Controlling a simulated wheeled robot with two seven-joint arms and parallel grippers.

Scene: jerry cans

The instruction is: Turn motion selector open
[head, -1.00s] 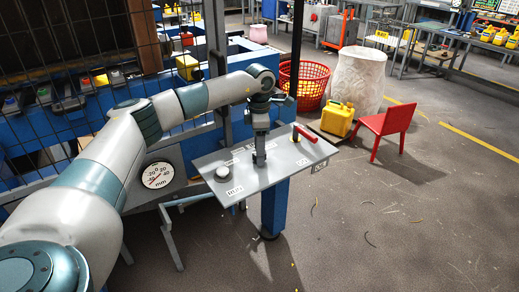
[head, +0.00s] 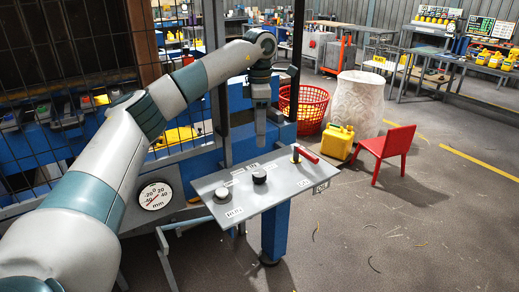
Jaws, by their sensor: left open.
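A tilted grey control panel (head: 285,190) stands on a blue post in the middle of the head view. It carries a dark round knob (head: 259,177) in its middle, a second round knob (head: 222,194) to the left and a red-handled lever (head: 306,154) at the right. Their labels are too small to read, so I cannot tell which one is the motion selector. My left gripper (head: 260,143) points down above the middle knob, open and empty, apart from the panel. My right gripper is out of view.
A dial gauge (head: 155,196) is left of the panel, by a wire mesh fence. A red basket (head: 303,110), a white sack (head: 357,103), a yellow jerry can (head: 338,141) and a red chair (head: 386,152) stand behind and right. The floor at the right is mostly clear.

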